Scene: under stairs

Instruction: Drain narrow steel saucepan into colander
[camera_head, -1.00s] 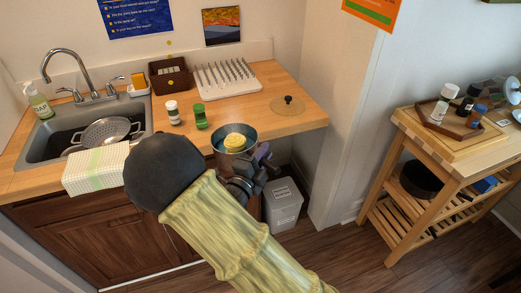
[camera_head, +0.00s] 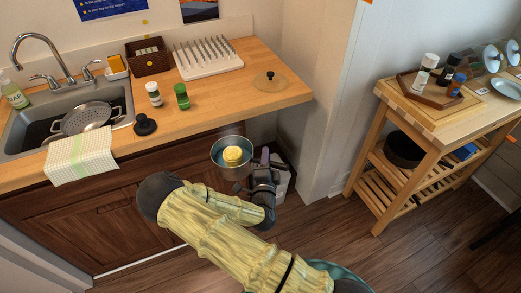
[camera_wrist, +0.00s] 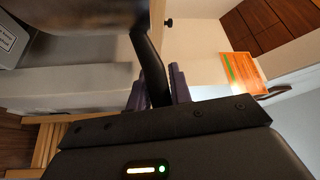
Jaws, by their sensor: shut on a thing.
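The narrow steel saucepan (camera_head: 231,168) is held upright in front of the counter edge, with a yellow lump of food (camera_head: 233,155) inside. My gripper (camera_head: 262,170) is shut on its dark handle at the right side of the pan. In the wrist view the black handle (camera_wrist: 150,62) runs between the purple fingers of my gripper (camera_wrist: 158,88), and the blurred pan wall (camera_wrist: 85,15) fills the upper left. The metal colander (camera_head: 86,118) sits in the sink (camera_head: 120,92) at the left, tilted, apart from the pan.
A checked cloth (camera_head: 80,160) hangs over the counter's front edge before the sink. A black stopper-like object (camera_head: 145,124), a white-capped jar (camera_head: 154,94) and a green jar (camera_head: 181,96) stand between sink and pan. A glass lid (camera_head: 270,81) lies at right. A wooden cart (camera_head: 430,140) stands farther right.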

